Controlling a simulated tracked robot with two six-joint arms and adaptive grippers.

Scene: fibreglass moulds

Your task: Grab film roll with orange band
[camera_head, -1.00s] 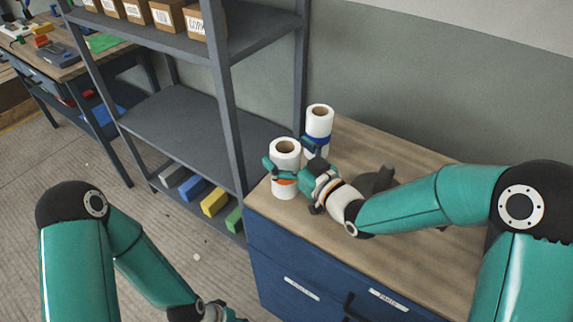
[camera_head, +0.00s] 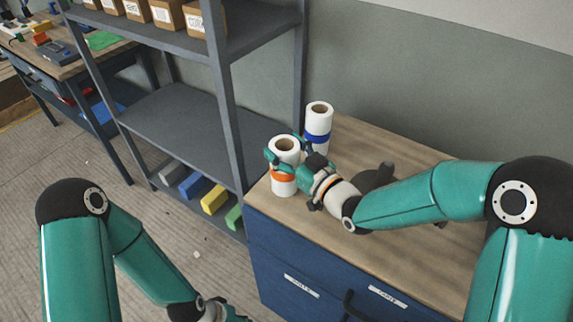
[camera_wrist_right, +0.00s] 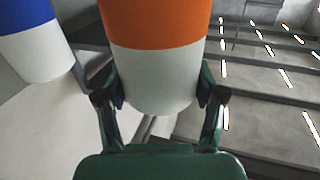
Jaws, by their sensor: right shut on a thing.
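The film roll with the orange band (camera_head: 284,186) is white with a brown core and stands upright at the left end of the wooden cabinet top. My right gripper (camera_head: 284,160) is shut on it, with fingers on both sides. In the right wrist view the roll (camera_wrist_right: 155,75) sits between the two fingertips (camera_wrist_right: 160,100). The film roll with the blue band (camera_head: 318,120) stands just behind it, and also shows at the upper left of the wrist view (camera_wrist_right: 35,45). My left gripper (camera_head: 225,314) is at the bottom edge, mostly cut off; its fingers cannot be made out.
The blue drawer cabinet (camera_head: 300,262) has a wooden top (camera_head: 400,155) with free room behind my right arm. A dark object (camera_head: 378,178) lies on it beside my right wrist. A grey shelf rack (camera_head: 180,125) stands close on the left, holding cardboard boxes (camera_head: 168,15) and coloured bins.

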